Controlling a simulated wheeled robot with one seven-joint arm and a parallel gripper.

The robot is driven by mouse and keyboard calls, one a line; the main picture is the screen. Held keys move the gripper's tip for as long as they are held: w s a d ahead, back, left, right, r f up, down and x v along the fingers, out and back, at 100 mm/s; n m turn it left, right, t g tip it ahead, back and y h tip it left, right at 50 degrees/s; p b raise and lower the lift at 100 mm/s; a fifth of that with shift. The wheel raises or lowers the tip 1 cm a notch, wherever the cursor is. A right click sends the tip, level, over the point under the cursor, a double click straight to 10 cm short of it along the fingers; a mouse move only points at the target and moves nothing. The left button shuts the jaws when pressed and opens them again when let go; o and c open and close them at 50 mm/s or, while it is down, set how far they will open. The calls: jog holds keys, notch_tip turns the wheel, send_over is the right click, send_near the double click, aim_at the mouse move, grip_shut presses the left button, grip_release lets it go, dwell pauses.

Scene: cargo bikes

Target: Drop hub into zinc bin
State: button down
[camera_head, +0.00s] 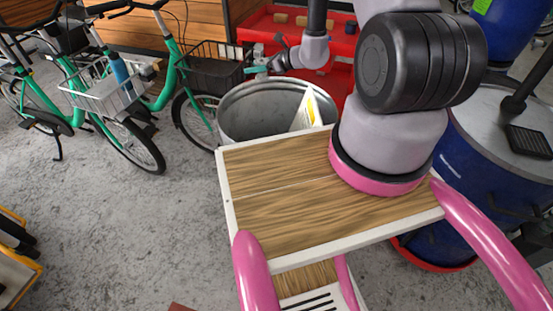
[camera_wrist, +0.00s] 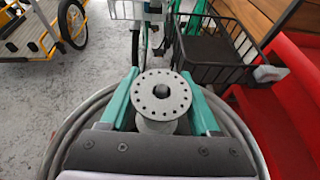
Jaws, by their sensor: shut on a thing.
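The zinc bin (camera_head: 240,118) is a round grey metal tub, open at the top, in the upper middle of the head view. Its rim curves around the lower part of the wrist view (camera_wrist: 78,117). My gripper (camera_head: 258,68) is above the bin's far side in the head view. In the wrist view my gripper (camera_wrist: 160,76) has its teal fingers shut on the hub (camera_wrist: 150,97), a grey metal disc flange with a ring of small holes and a centre bore. The hub appears over the bin's opening. The hub's lower part is hidden, and the bin's floor is mostly hidden.
A white-and-yellow card (camera_head: 312,110) stands at the bin's right side. Teal bikes with baskets (camera_head: 212,70) are close on the left. A red bench (camera_head: 340,75) is behind, and a blue drum (camera_head: 480,150) is on the right. Grey floor (camera_head: 110,215) lies open at left.

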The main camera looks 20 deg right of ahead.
aim_at(259, 75)
jog(key=f, duration=0.1)
jog(key=a+f, duration=0.1)
jog(key=f+n, duration=0.1)
jog(key=shift+s+a+f+g+y, duration=0.15)
jog(key=shift+s+a+g+y, duration=0.1)
jog(key=shift+s+g+y, duration=0.15)
jog(key=shift+f, duration=2.75)
jog(key=shift+c, duration=0.2)
grip_release()
jog(key=shift+d, duration=0.15)
jog(key=v, duration=1)
jog(key=shift+s+d+r, duration=0.15)
jog(key=shift+s, duration=0.1)
